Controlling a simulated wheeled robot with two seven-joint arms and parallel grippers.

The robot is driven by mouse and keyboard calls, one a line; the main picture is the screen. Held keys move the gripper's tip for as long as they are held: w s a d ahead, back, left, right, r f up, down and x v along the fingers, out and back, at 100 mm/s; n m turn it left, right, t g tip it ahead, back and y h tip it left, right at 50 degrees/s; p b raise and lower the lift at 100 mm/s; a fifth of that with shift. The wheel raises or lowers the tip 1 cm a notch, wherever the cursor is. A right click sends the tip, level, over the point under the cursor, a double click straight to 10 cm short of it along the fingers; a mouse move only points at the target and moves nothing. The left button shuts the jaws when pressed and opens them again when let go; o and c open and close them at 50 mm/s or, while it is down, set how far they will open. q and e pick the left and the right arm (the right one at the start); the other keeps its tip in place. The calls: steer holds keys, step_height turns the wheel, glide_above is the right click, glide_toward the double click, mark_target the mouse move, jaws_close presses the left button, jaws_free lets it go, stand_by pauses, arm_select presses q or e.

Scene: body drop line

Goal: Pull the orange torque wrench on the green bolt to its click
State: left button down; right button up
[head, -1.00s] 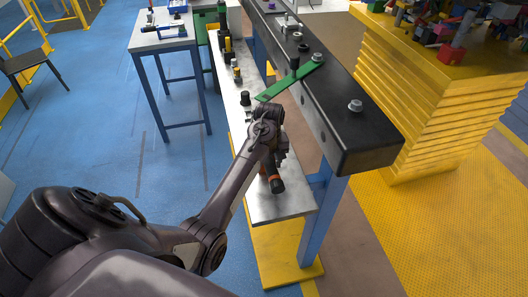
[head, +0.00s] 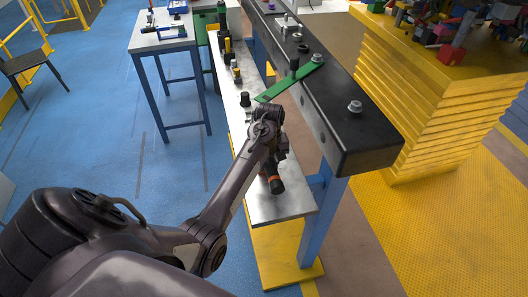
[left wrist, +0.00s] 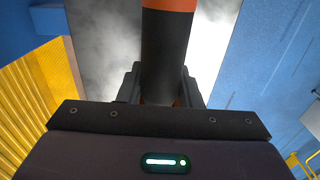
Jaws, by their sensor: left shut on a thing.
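My left gripper (head: 278,158) is shut on a dark cylindrical handle with orange bands, low over the near end of the grey shelf. In the left wrist view, the dark handle (left wrist: 165,60) runs up between the two fingers (left wrist: 160,92), with an orange band at the top. In the head view the handle's orange-banded end (head: 274,178) shows below the wrist; the rest is hidden by my arm. A green flat bar (head: 290,80) lies slantwise across the black beam, by a dark upright post (head: 294,65). I cannot make out a green bolt. My right gripper is not in view.
The black beam (head: 335,130) stands right of the shelf (head: 285,207), with silver bolts (head: 355,106) on top. Several small dark and yellow parts stand along the far shelf. A blue-legged table (head: 160,42) stands at the back left. A yellow stack (head: 425,120) is on the right.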

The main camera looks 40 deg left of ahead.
arm_select(q)
steer(key=shift+r+p, duration=0.45)
steer(key=shift+r, duration=4.05)
steer(key=c, duration=1.6)
jaws_free()
jaws_close()
